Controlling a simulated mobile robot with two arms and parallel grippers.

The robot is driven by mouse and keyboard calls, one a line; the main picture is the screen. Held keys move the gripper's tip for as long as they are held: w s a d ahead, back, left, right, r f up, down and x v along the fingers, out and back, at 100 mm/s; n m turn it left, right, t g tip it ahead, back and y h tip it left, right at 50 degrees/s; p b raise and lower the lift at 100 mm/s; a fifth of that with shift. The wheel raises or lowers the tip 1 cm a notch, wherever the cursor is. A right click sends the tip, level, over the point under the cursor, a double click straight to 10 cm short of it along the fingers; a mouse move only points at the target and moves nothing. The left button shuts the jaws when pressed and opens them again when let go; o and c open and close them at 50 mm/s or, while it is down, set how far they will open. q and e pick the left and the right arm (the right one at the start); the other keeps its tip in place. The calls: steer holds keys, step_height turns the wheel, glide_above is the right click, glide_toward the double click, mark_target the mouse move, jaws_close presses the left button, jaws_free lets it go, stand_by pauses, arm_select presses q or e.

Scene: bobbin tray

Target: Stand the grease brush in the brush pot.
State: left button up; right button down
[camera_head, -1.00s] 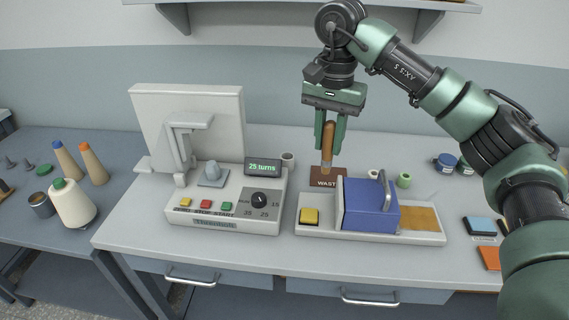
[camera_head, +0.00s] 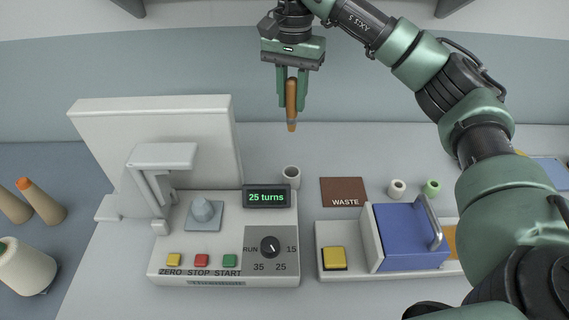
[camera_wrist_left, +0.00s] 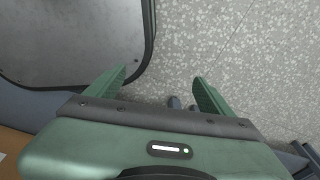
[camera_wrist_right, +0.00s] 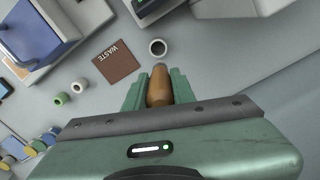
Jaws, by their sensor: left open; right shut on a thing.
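The grease brush (camera_head: 291,116), with an orange-brown handle, is held nearly upright in my right gripper (camera_head: 291,102), its grey-banded end pointing down. My right gripper is shut on it, above the back of the bench. The brush handle (camera_wrist_right: 160,84) also shows between the fingers in the right wrist view. A small pale open cup, apparently the brush pot (camera_head: 291,178), stands behind the winder's display, below the brush in the picture. Its dark mouth shows in the right wrist view (camera_wrist_right: 158,47), just beyond the brush. My left gripper (camera_wrist_left: 160,88) is open and empty over the speckled floor.
The winder (camera_head: 170,240) with its "25 turns" display (camera_head: 267,197) stands in front of the pot. A brown WASTE mat (camera_head: 343,191) lies to the pot's right.

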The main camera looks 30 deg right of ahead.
mark_target(294, 127)
steer(key=f, duration=0.2)
steer(key=s+f, duration=0.1)
steer(key=f, duration=0.4)
steer(key=shift+s, duration=0.15)
steer(key=f, duration=0.3)
steer(key=f+p, duration=0.1)
steer(key=f, duration=0.3)
steer(key=f+p, duration=0.1)
steer(key=f, duration=0.3)
steer(key=shift+w+f, duration=0.15)
steer(key=shift+w, duration=0.15)
steer(key=shift+f, duration=0.1)
steer(key=c, duration=1.2)
jaws_free()
arm_select(q)
steer(key=s, duration=0.1)
steer(key=s+r, duration=0.1)
steer(key=s, duration=0.1)
steer(key=shift+s+r, duration=0.1)
steer(key=shift+r, duration=0.05)
arm_select(e)
steer(key=shift+o, duration=0.2)
